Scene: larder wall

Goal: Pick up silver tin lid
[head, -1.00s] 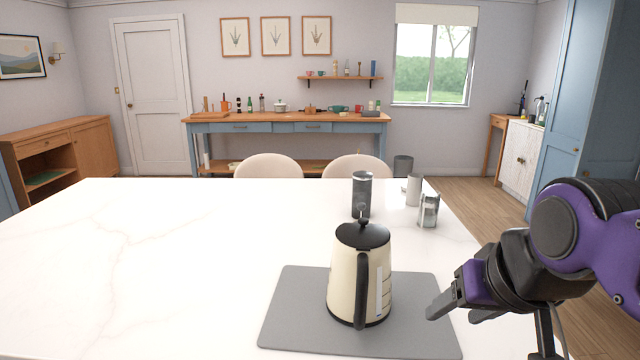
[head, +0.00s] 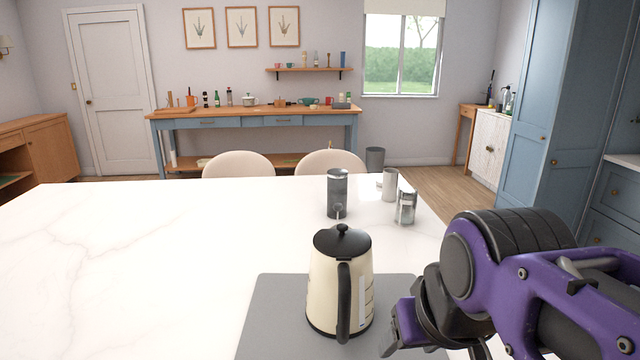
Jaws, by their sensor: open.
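I cannot make out a silver tin lid for certain. A small jar with a silvery top (head: 405,206) stands upright at the table's right edge; whether that top is the lid I cannot tell. A pale grey cylinder (head: 390,185) stands just behind it, with a small low pale item partly hidden beside it. A dark grey canister (head: 338,194) stands to their left. My gripper (head: 392,338) is open at the lower right, beside the kettle and nearer to me than the jar, apart from it. Its fingers are partly hidden.
A cream kettle (head: 322,292) with a black lid and handle stands on a grey mat (head: 268,318), close left of my gripper. The white table (head: 130,250) is clear on the left. Two chairs (head: 238,165) stand behind it. A blue sideboard (head: 228,124) holds small kitchen items.

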